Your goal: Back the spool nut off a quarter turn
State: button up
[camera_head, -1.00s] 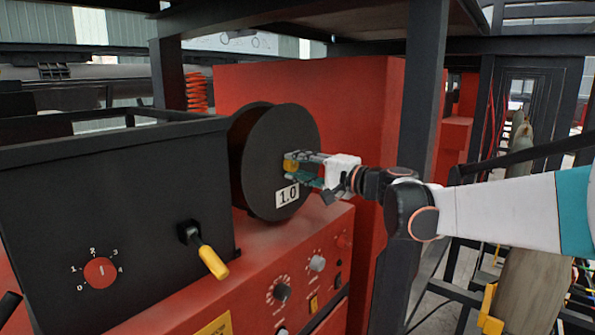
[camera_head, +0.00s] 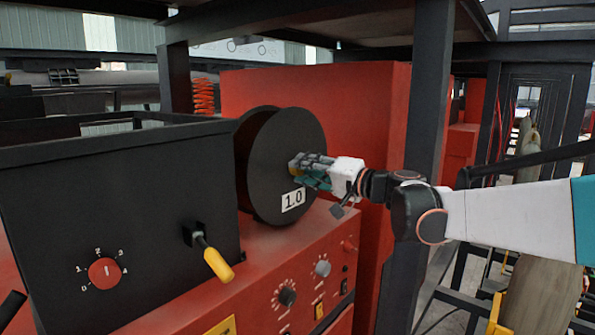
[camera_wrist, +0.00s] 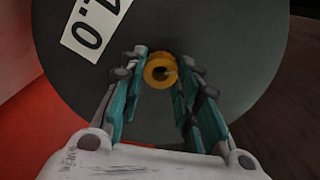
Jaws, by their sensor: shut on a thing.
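The yellow spool nut (camera_wrist: 161,70) sits at the centre of the black spool's flange (camera_wrist: 238,75). In the wrist view it lies between the two teal-and-grey fingers of my gripper (camera_wrist: 164,60), which are shut on its left and right sides. In the head view the spool (camera_head: 283,190) stands on the red machine, its flange facing right, with a white "1.0" label (camera_head: 292,200) below the hub. My gripper (camera_head: 299,164) reaches the hub from the right. Only a small yellow bit of the nut (camera_head: 295,164) shows there.
A black box (camera_head: 110,200) with a red dial (camera_head: 104,272) and a yellow-handled lever (camera_head: 217,264) stands left of the spool. Red machine panel knobs (camera_head: 287,297) are below. A dark upright post (camera_head: 428,120) stands close behind my arm.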

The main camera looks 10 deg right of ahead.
jog(key=shift+f, duration=0.1)
jog(key=o, duration=1.1)
jog(key=shift+c, duration=0.2)
jog(key=shift+s, duration=0.1)
jog(key=v, duration=0.7)
jog(key=shift+s, duration=0.25)
jog(key=shift+w, duration=0.1)
